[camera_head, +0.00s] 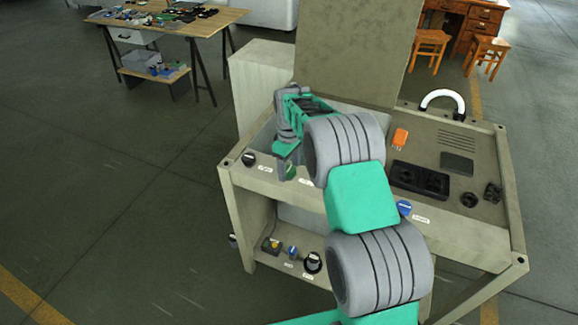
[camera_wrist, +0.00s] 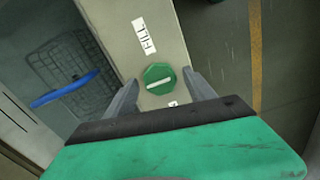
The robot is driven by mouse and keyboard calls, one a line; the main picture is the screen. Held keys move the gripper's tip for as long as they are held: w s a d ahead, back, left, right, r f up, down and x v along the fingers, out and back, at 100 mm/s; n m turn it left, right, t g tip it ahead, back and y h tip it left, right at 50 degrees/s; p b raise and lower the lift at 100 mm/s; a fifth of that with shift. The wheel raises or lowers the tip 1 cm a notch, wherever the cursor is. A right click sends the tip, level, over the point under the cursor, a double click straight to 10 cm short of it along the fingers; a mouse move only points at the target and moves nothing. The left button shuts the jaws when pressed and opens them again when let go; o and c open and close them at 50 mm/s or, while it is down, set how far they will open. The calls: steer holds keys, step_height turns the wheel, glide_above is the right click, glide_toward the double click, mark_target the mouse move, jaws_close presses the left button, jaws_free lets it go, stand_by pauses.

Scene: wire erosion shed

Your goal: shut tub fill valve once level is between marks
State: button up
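The fill valve is a green round knob (camera_wrist: 159,79) with a white bar across it, beside a FILL label (camera_wrist: 144,36) in the wrist view. My gripper (camera_wrist: 160,80) is open, with one finger on each side of the knob and small gaps showing. In the head view my gripper (camera_head: 287,152) points down over the bench's front ledge, and the green knob (camera_head: 291,172) shows just beside it. The tub (camera_wrist: 45,75) with a wire basket inside is left of the knob in the wrist view. I cannot make out its water level or marks.
The bench (camera_head: 457,240) carries a black knob (camera_head: 249,159), a blue knob (camera_head: 404,207), an orange item (camera_head: 400,138) and dark sockets (camera_head: 420,180). A raised lid panel (camera_head: 355,50) stands behind. The floor at left is clear.

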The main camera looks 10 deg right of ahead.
steer(key=c, duration=1.3)
steer(key=shift+m, duration=0.3)
steer(key=m+b, duration=0.2)
steer(key=m, duration=0.1)
steer(key=shift+m, duration=0.3)
steer(key=m+b, duration=0.1)
steer(key=m, duration=0.3)
steer(key=m+b, duration=0.1)
steer(key=m, duration=0.8)
steer(key=shift+m+b, duration=0.3)
steer(key=shift+r, duration=0.1)
